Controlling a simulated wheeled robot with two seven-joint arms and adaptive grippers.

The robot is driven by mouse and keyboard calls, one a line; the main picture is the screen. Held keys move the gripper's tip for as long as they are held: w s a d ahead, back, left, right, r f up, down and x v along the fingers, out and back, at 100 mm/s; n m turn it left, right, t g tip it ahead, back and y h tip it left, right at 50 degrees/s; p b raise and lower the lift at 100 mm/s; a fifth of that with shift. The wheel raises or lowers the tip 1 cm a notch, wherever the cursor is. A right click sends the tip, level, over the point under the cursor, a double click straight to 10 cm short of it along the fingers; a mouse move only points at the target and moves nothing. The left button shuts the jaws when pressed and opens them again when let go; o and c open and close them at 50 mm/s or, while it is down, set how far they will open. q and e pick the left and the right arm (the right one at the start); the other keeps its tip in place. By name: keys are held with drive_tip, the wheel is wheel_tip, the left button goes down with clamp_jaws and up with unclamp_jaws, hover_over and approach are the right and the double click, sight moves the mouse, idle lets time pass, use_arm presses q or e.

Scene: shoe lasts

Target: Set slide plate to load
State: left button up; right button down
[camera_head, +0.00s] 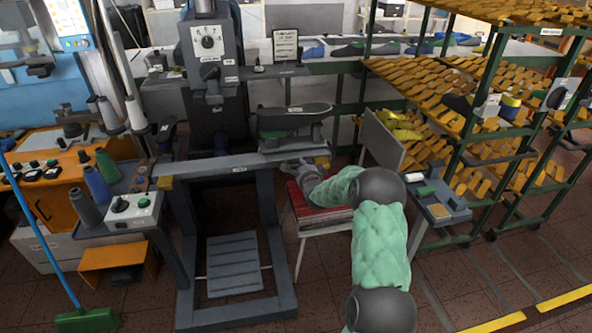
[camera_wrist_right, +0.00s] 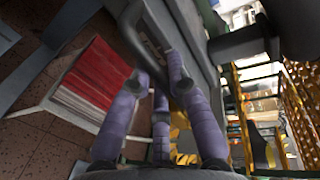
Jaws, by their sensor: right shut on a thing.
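The slide plate (camera_head: 285,147) sits at the right end of the machine's long grey rail (camera_head: 215,165), with a dark sole-shaped last holder (camera_head: 295,113) above it. My right gripper (camera_head: 298,168) reaches up to the plate's front edge from the lower right. In the right wrist view its purple fingers (camera_wrist_right: 160,85) are closed around a grey bar-like handle (camera_wrist_right: 133,28) at the plate's edge. The exact contact is partly hidden by the fingers. A small label (camera_head: 238,169) on the rail's front is too small to read. My left gripper is not in view.
The press column (camera_head: 210,60) rises behind the rail. A small side table (camera_head: 440,207) and a green rack (camera_head: 490,130) of yellow lasts stand at right. A control box (camera_head: 133,210) is at left.

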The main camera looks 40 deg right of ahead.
drive_tip(key=shift+s+d, duration=0.1)
drive_tip(key=shift+d, duration=0.05)
drive_tip(key=c, duration=1.2)
unclamp_jaws()
drive_tip(key=shift+s+d, duration=0.1)
drive_tip(key=shift+d, duration=0.05)
drive_tip(key=shift+o, duration=0.2)
drive_tip(key=v, duration=1.2)
